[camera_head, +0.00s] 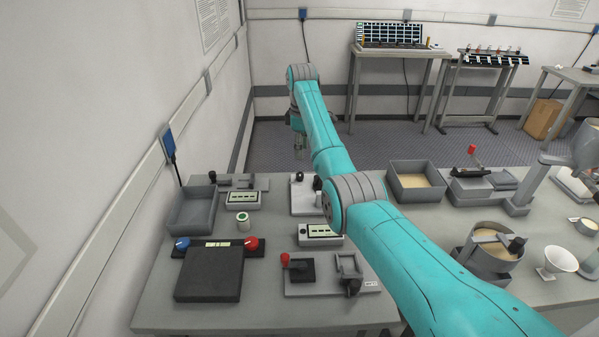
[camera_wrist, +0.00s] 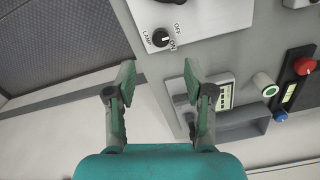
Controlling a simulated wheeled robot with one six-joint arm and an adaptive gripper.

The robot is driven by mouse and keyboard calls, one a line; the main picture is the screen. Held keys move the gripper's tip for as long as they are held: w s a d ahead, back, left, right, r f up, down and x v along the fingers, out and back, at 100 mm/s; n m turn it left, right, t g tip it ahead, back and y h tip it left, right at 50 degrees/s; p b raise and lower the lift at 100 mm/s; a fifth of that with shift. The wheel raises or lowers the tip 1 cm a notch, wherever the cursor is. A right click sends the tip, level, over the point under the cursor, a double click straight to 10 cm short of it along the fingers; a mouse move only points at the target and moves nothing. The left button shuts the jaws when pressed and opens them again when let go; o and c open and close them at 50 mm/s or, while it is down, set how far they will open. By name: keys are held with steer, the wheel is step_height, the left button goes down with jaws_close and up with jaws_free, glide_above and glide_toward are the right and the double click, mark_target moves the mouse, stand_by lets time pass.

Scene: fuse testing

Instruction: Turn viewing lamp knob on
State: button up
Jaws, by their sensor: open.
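The viewing lamp knob (camera_wrist: 160,38) is a round black dial on a white plate (camera_wrist: 205,14) marked LAMP, OFF and ON in the wrist view. It carries a pale mark, but I cannot tell which label this points to. In the head view a small black knob (camera_head: 299,177) stands at the far edge of a white plate (camera_head: 302,205) on the near table. My gripper (camera_wrist: 158,80) is open and empty, its two fingers apart with the knob seen beyond the gap between them. In the head view my gripper (camera_head: 300,148) hangs just beyond the table's far edge.
The near table (camera_head: 165,302) also holds a grey bin (camera_head: 192,210), small meters (camera_head: 243,199), a green-ringed cylinder (camera_head: 243,222) and a black box (camera_head: 209,273) with blue and red knobs. A sand tray (camera_head: 417,182) stands to the right. Bare floor (camera_head: 270,142) lies beyond.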

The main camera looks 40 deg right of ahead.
mark_target(300, 174)
step_height(300, 174, down, 10)
steer(key=shift+a+r, duration=0.1)
stand_by(0.4)
jaws_close()
